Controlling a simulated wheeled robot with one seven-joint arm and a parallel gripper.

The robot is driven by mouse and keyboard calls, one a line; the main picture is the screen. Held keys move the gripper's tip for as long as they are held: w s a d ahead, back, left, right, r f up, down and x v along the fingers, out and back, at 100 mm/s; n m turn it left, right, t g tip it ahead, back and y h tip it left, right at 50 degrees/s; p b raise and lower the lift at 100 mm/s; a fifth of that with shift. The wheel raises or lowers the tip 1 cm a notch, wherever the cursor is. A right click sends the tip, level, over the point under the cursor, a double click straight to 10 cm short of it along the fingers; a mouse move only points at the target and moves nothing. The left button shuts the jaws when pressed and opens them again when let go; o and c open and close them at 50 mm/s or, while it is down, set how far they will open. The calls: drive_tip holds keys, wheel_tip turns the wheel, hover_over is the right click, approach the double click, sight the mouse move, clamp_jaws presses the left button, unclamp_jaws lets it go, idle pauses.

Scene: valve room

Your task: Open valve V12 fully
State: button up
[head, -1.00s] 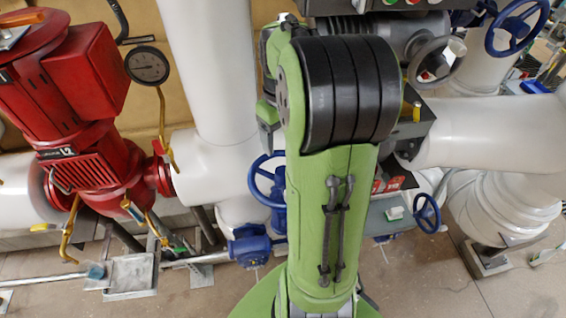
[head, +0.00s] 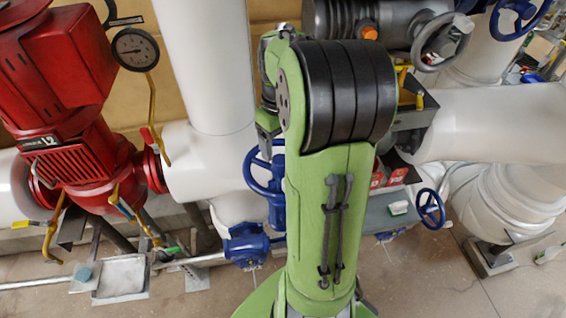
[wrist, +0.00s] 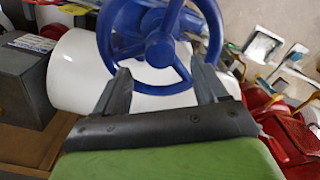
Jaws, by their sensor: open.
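A blue handwheel (head: 255,180) on a blue valve stands left of my arm in the head view, its right part hidden behind the arm. In the wrist view a blue handwheel (wrist: 160,50) with a round hub and spokes lies ahead of my gripper (wrist: 163,75). My gripper is open, with one grey finger on each side of the wheel's lower part. The wheel's rim shows between and beyond the fingertips. I cannot tell whether the fingers touch it. No tag reading V12 is legible, and in the head view my fingers are hidden.
A red machine (head: 70,150) and a gauge (head: 135,48) stand at left. White pipes (head: 500,125) run behind and right. Other handwheels are a small blue one (head: 430,209), a blue one at top right (head: 520,14) and a grey one (head: 440,42). Some floor shows at bottom right.

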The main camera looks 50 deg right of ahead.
drive_tip(key=m, duration=0.4)
drive_tip(key=shift+m, duration=0.4)
drive_tip(key=m, duration=0.6)
drive_tip(key=shift+m+p, duration=0.3)
drive_tip(key=m, duration=0.4)
drive_tip(key=shift+m, duration=0.4)
